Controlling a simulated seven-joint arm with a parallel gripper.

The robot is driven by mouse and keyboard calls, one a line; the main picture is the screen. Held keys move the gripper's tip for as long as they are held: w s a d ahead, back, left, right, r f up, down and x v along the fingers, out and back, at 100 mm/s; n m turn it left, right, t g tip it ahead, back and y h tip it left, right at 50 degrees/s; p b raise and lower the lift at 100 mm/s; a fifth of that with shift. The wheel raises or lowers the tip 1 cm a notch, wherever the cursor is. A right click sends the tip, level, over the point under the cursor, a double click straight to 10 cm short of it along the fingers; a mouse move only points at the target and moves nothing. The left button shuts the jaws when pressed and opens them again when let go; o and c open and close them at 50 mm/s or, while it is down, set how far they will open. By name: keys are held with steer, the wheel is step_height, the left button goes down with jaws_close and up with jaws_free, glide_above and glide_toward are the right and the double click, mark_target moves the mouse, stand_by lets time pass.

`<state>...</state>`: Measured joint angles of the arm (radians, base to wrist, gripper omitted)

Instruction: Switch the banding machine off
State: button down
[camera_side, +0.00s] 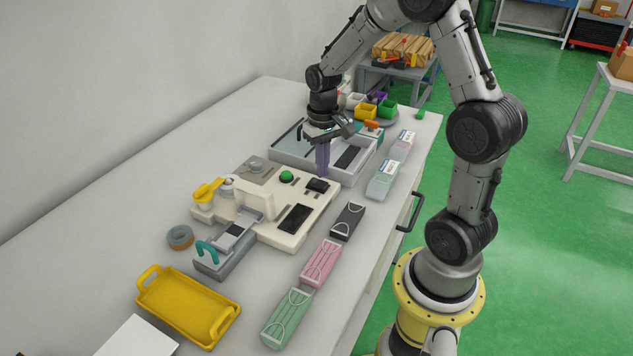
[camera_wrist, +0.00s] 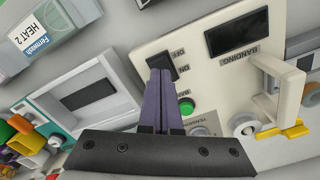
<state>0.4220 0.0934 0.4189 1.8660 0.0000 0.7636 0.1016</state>
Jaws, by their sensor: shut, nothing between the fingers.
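The banding machine (camera_side: 262,229) is a cream panel in the middle of the bench, and it also fills the upper right of the wrist view (camera_wrist: 207,70). Its black rocker switch (camera_side: 317,185) also shows in the wrist view (camera_wrist: 161,64), with OFF and ON printed beside it. I cannot tell which side of the rocker is pressed. My gripper (camera_side: 322,173) points down with its purple fingers shut and empty. Its tips are right at the switch in the wrist view (camera_wrist: 160,76) and partly cover it; I cannot tell if they touch.
A green button (camera_wrist: 186,106) sits close to the switch. A dark screen (camera_wrist: 237,32) labelled BANDING is farther along the panel. A grey tray-like unit (camera_side: 352,172) stands behind. Mask packs, such as the pink one (camera_side: 320,262), line the bench's right side. A yellow tray (camera_side: 185,308) is in front.

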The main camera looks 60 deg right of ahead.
mark_target(321, 185)
steer(key=shift+r, duration=2.2)
steer(key=s+a+r+n+t, duration=0.3)
steer(key=s+a+r+t, duration=0.1)
steer(key=a+r, duration=0.7)
steer(key=s+a+n+t, duration=0.1)
steer(key=s+a+n, duration=0.2)
steer(key=s, duration=0.9)
steer(key=shift+a+f+t, duration=0.15)
steer(key=shift+a+t, duration=0.1)
steer(key=shift+t, duration=0.05)
